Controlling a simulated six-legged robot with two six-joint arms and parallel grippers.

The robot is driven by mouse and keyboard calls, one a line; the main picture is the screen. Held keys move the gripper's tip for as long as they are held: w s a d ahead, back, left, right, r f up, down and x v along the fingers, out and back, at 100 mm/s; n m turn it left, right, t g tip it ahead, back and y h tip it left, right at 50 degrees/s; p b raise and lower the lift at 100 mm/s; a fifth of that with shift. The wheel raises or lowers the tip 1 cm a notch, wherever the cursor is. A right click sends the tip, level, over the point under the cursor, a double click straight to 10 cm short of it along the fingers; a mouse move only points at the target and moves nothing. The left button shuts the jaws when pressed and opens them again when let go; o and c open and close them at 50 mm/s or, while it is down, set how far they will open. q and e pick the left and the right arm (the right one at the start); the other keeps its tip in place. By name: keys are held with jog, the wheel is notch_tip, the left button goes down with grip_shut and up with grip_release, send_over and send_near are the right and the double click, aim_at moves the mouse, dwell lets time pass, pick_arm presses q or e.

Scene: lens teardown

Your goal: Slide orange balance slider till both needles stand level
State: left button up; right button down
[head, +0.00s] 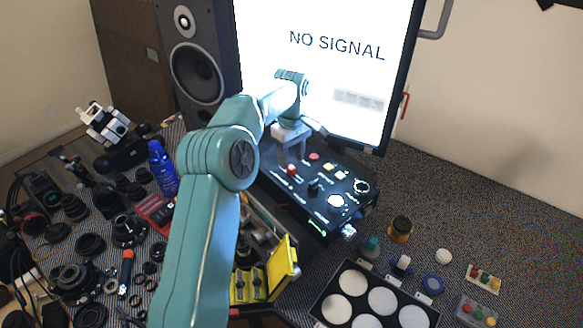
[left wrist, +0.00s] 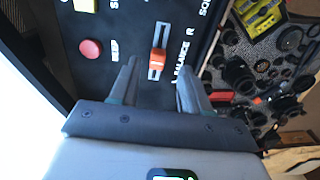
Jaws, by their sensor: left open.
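The orange balance slider (left wrist: 158,60) sits in a slot beside the word BALANCE on the black control panel (left wrist: 120,22) in the left wrist view. In the head view the slider (head: 291,169) is a small orange-red knob on the panel (head: 283,188), below my left gripper (head: 293,157). My left gripper (left wrist: 156,66) is open, with one finger on each side of the slider; I cannot tell whether either finger touches it. I cannot make out the two needles in either view. My right gripper is not in view.
A red button (left wrist: 90,48) lies left of the slider. Behind the panel stands a monitor (head: 330,50) reading NO SIGNAL, with a speaker (head: 196,70) beside it. Lens parts crowd the left; a blue bottle (head: 162,170) stands there. A black tray (head: 325,305) holds white discs.

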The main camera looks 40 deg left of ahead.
aim_at(290, 166)
pick_arm(q)
notch_tip(290, 166, down, 4)
jog(key=shift+w+r, duration=0.15)
jog(key=shift+r, duration=0.1)
jog(key=shift+a+f, duration=0.1)
jog(key=shift+f, duration=0.05)
grip_shut()
jog(key=shift+r+p, duration=0.2)
jog(key=shift+p, duration=0.2)
jog(key=shift+a, duration=0.3)
jog(key=shift+w+a+f, duration=0.1)
jog(key=shift+a+f, duration=0.15)
jog(key=shift+a, duration=0.15)
jog(key=shift+d, duration=0.1)
grip_release()
jog(key=shift+d+r, duration=0.15)
